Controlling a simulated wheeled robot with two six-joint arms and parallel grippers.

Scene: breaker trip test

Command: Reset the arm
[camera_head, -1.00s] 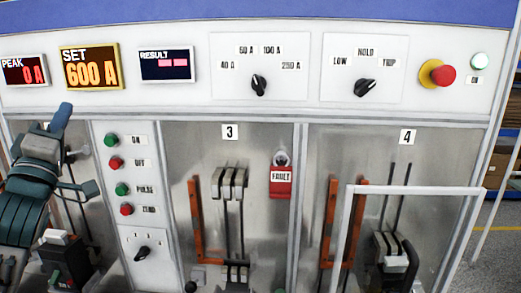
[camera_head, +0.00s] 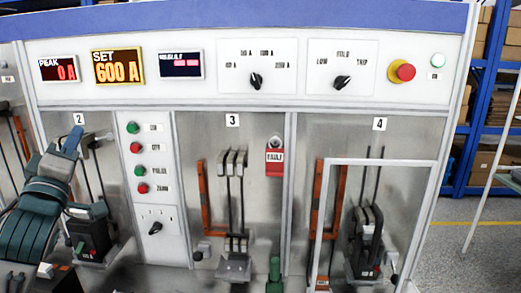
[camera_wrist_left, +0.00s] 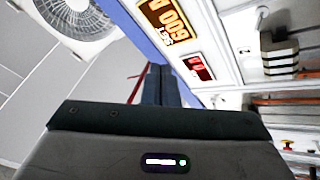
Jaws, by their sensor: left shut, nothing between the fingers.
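My left gripper (camera_head: 72,142) comes in from the left in the head view, in front of bay 2, with its shut fingers pointing up and nothing between them. In the left wrist view its fingers (camera_wrist_left: 161,85) show together, below the display panel. My right gripper is not in view. The test bench (camera_head: 250,25) fills the head view, with a display reading SET 600 A (camera_head: 118,67) and a PEAK display (camera_head: 58,69) at 0 A. The RESULT display (camera_head: 181,64) is dark with small red marks.
A red FAULT tag (camera_head: 274,160) hangs in bay 3. A clear framed guard (camera_head: 324,215) stands before bay 4. A red emergency button (camera_head: 405,72) is at upper right.

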